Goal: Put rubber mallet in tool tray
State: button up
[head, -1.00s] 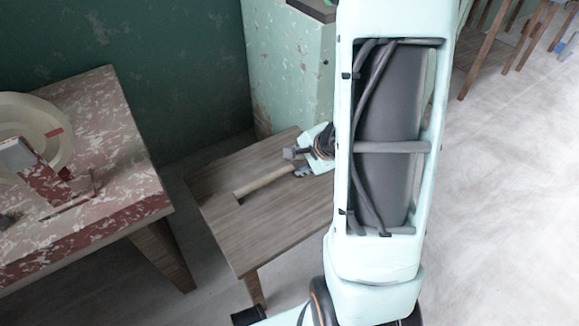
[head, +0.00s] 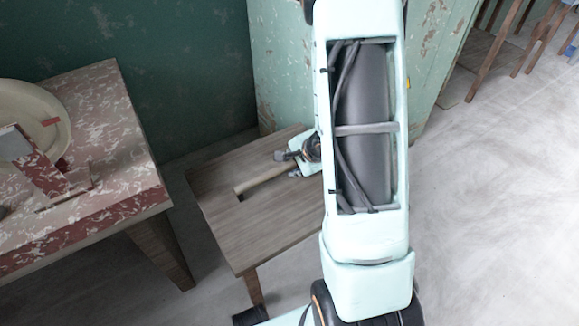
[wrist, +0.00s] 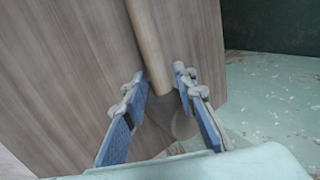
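The rubber mallet (head: 258,183) lies on the low wooden table; its pale wooden handle shows in the head view. In the wrist view the handle (wrist: 149,40) runs down between my two fingers. My gripper (head: 287,165) is at the handle's right end in the head view. In the wrist view my gripper (wrist: 164,82) is open, with one finger on each side of the handle and a gap at both sides. A rounded, blurred shape below the handle may be the mallet head; I cannot tell. I cannot make out a tool tray.
The low wooden table (head: 250,235) stands by a chipped green cabinet (head: 278,75). At left, a paint-worn red table (head: 110,150) holds a round cream basin (head: 45,105) and a red-and-white object (head: 40,168). Open floor (head: 490,200) lies at right.

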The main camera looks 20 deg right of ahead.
jog(key=shift+x, duration=1.1)
grip_shut()
jog(key=shift+r, duration=0.15)
